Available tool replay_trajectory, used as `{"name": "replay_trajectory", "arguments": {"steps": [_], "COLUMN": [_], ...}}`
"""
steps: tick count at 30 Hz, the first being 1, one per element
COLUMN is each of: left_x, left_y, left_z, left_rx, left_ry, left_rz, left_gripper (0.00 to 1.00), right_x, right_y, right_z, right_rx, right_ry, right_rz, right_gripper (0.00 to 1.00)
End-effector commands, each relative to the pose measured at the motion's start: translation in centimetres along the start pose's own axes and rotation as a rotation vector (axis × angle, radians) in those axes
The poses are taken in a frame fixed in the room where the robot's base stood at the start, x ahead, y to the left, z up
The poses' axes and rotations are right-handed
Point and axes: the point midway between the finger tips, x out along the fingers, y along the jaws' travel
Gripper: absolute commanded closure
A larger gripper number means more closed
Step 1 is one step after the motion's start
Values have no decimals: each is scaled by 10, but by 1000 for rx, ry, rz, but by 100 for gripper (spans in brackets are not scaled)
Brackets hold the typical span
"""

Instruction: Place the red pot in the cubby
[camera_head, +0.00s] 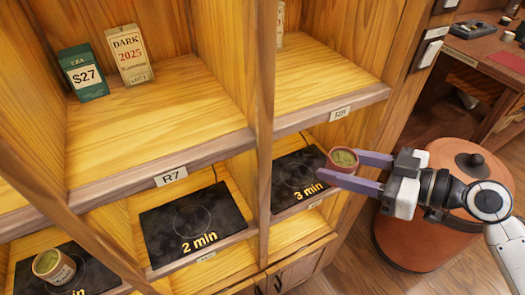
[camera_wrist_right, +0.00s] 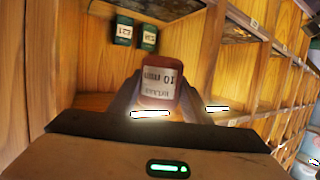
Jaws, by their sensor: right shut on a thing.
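The red pot (camera_head: 343,159) is a small reddish cup with green contents, held at the front right of the "3 min" cubby. My right gripper (camera_head: 337,165) is shut on it, one finger on each side. In the right wrist view the red pot (camera_wrist_right: 158,88) sits between the fingers, its pale label reading "01" and partly upside down. The "3 min" cubby has a black plate (camera_head: 292,178) with nothing else seen on it. The "2 min" cubby has a similar bare black plate (camera_head: 190,215). My left gripper is in neither view.
Another pot (camera_head: 54,266) stands on a black plate in the lower left cubby. A green box (camera_head: 83,75) and a cream box (camera_head: 129,55) stand in the cubby above R7. Wooden dividers separate the cubbies.

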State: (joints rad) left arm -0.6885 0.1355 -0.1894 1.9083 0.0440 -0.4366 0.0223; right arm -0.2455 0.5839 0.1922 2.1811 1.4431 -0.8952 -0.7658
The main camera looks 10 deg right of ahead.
Motion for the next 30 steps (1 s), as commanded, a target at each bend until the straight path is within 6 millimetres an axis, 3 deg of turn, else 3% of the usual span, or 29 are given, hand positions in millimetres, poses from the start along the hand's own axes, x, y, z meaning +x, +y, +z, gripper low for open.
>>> {"name": "replay_trajectory", "arguments": {"steps": [4, 10, 14, 21, 30], "left_x": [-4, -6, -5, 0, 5], "left_y": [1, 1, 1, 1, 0], "left_z": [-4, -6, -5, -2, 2], "left_rx": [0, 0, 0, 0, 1], "left_ry": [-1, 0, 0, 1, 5], "left_rz": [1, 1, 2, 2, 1], "left_gripper": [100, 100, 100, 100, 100], "right_x": [51, 98, 113, 127, 137], "right_y": [33, 51, 53, 54, 54], "right_z": [-5, -19, -15, 27, 62], "right_rx": [36, 62, 72, 76, 76], "right_ry": [11, 10, 5, 2, 2], "right_rz": [129, 217, 234, 238, 239], "right_gripper": [82, 82, 82, 82, 82]}}
